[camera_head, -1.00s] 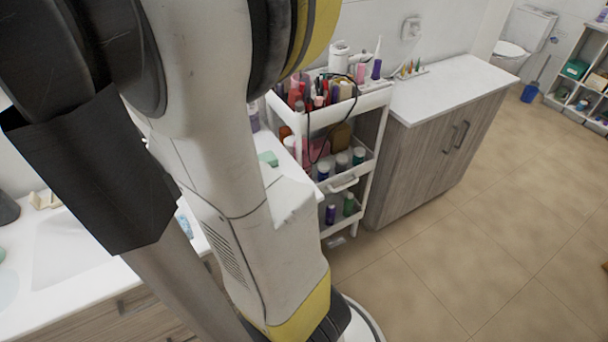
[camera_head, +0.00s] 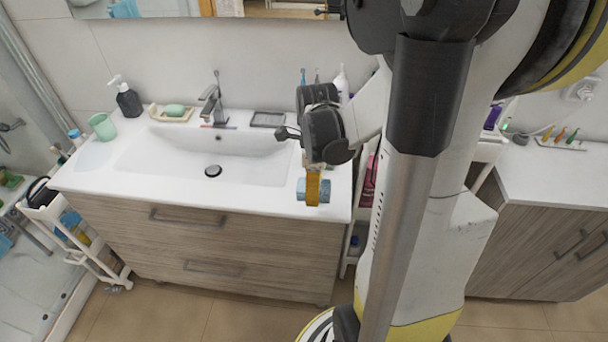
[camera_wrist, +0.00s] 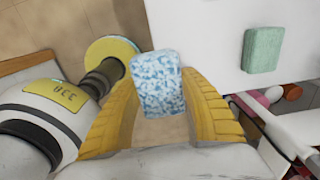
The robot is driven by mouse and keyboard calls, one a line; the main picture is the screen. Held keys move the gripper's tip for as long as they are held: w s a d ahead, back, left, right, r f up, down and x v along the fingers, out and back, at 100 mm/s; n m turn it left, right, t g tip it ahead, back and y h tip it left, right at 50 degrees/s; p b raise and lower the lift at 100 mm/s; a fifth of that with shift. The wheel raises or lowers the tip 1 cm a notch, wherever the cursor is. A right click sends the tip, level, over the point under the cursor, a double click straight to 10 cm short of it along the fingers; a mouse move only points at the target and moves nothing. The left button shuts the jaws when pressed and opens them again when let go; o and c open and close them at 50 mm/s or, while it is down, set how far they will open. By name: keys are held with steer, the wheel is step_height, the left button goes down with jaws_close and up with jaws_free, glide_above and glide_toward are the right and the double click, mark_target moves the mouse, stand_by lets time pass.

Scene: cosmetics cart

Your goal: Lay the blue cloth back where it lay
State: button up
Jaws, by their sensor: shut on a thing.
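The blue cloth (camera_wrist: 158,85) is a small, blue and white speckled folded block in the wrist view. My gripper (camera_head: 313,188) is shut on it, with one yellow finger on each side. In the head view, the blue cloth (camera_head: 325,190) shows on both sides of my orange-yellow finger, by the right front edge of the white washbasin counter (camera_head: 130,199). In the wrist view, floor shows around the cloth and the white counter lies to its right. I cannot tell its height relative to the counter top. My arm hides part of the counter's right end.
A green block (camera_wrist: 263,50) lies on the white surface in the wrist view. The tap (camera_head: 212,100), soap dispenser (camera_head: 128,100), soap dish (camera_head: 172,113) and green cup (camera_head: 102,126) stand around the basin. A cart with bottles stands right of the counter, partly hidden.

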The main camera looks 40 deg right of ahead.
steer(key=w+d+f+b, duration=0.1)
steer(key=w+d+f, duration=0.3)
steer(key=d, duration=0.1)
steer(key=shift+w+d+f+b, duration=0.25)
steer(key=shift+w+f+b, duration=0.05)
steer(key=shift+w+b, duration=0.1)
steer(key=shift+f+b, duration=0.85)
steer(key=shift+f, duration=1.05)
steer(key=shift+f, duration=0.2)
steer(key=o, duration=1.1)
